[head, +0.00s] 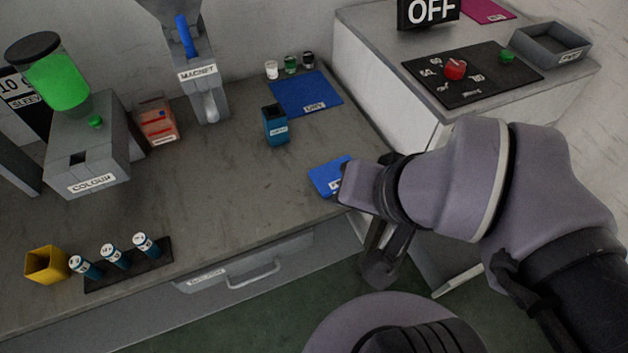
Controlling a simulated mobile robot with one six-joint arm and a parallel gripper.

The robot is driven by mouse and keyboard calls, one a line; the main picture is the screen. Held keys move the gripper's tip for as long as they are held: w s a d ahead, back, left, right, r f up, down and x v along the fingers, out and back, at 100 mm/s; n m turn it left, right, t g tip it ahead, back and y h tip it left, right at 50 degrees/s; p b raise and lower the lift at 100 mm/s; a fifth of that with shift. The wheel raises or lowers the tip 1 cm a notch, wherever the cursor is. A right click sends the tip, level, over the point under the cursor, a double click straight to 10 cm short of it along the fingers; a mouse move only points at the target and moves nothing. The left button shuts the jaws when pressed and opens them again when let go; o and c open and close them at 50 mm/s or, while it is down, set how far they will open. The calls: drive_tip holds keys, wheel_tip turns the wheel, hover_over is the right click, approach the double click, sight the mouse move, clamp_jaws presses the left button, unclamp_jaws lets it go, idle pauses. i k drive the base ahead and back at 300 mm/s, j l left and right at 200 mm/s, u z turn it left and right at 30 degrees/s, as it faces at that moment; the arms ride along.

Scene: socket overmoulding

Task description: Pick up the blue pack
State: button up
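A small flat blue piece (325,178) with a white label lies at the right front corner of the bench. My gripper (378,262) is at that corner, and its body covers the right part of this piece. I cannot tell whether they touch. An upright, dark blue box with a lighter label (275,128) stands farther back, left of my gripper. Neither label is readable enough to say which is the blue pack. My gripper's fingers are seen at a poor angle, so I cannot tell whether they are open.
A blue mat (300,97) lies behind the box, with several small cups beyond it. A magnet stand (200,75), a colour machine (85,150) and a rack of vials (130,265) stand to the left. A side cabinet (385,85) rises at right. The middle bench is clear.

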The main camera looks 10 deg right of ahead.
sight(324, 178)
drive_tip(key=i+u, duration=0.2)
drive_tip(key=u, duration=0.25)
drive_tip(key=i+u, duration=0.2)
drive_tip(key=u, duration=0.3)
